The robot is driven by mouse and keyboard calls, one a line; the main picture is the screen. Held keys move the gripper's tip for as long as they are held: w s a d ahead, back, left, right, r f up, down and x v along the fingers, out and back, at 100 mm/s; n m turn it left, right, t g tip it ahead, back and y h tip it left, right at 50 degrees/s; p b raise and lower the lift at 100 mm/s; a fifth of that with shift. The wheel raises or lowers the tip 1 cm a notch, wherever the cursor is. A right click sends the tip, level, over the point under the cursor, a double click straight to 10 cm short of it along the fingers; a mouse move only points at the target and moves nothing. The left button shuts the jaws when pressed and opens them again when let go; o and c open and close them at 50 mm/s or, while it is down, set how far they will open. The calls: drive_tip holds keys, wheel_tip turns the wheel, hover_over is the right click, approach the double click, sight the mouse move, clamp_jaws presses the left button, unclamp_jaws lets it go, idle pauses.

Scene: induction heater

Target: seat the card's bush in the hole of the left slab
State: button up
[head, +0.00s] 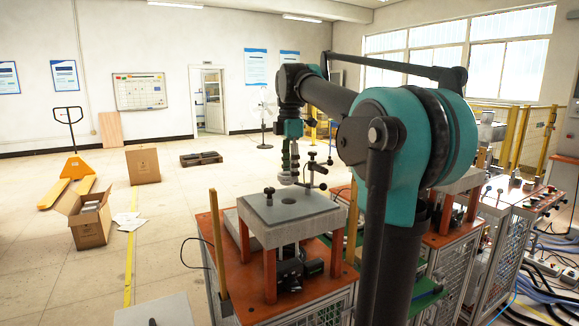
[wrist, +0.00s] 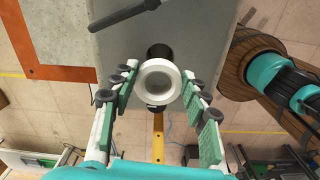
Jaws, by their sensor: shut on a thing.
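My gripper (wrist: 159,78) is shut on a pale grey flanged bush (wrist: 144,79), seen end-on in the wrist view with its round bore facing the camera. In the head view my gripper (head: 289,177) points down above the left slab (head: 312,213), a thick grey plate on an orange-topped stand. A dark round hole (head: 288,201) shows in the slab's top. In the wrist view the dark hole (wrist: 159,51) shows just beyond the bush, partly covered by it, in the grey slab (wrist: 66,32). The bush appears above the slab and offset from the hole.
A small stand with black knobs (head: 313,172) rises behind the slab. Another slab station (head: 462,182) is at right, behind my arm.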

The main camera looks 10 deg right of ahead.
drive_tip(key=shift+f, duration=2.75)
drive_tip(key=shift+d, duration=0.35)
drive_tip(key=shift+f, duration=0.75)
drive_tip(key=o, duration=1.4)
drive_tip(key=shift+o, duration=0.2)
drive_tip(key=shift+r, duration=0.1)
wheel_tip(320, 180, up, 12)
